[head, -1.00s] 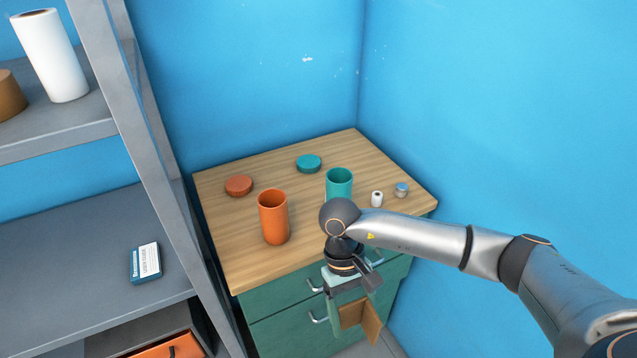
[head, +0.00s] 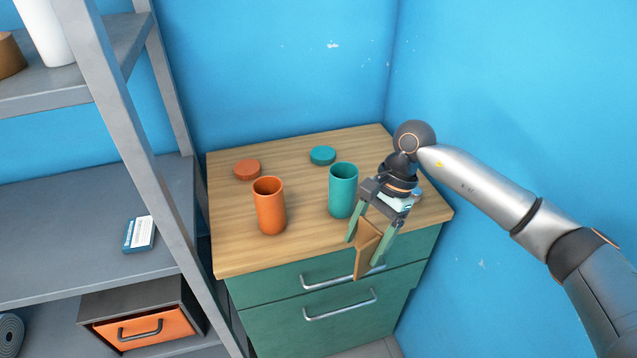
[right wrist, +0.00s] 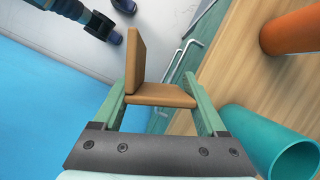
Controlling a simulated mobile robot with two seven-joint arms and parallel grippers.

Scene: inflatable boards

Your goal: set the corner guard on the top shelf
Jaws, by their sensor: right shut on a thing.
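The corner guard (head: 366,246) is a brown L-shaped piece. My right gripper (head: 372,235) is shut on it and holds it in front of the cabinet's front edge, near the teal cup. In the right wrist view the corner guard (right wrist: 150,85) sits between the two green fingers (right wrist: 160,103), one flat side across them and the other standing up. The grey shelf unit stands at the left; its upper visible shelf (head: 60,88) bears a white roll (head: 45,30) and a brown round object (head: 8,58). Whether that is the top shelf cannot be told. My left gripper is not in view.
The wooden cabinet top (head: 310,215) bears an orange cup (head: 269,208), a teal cup (head: 343,192), an orange lid (head: 247,169) and a teal lid (head: 323,155). A lower shelf (head: 75,220) holds a small blue-white box (head: 139,235). A grey post (head: 115,120) stands before the shelves.

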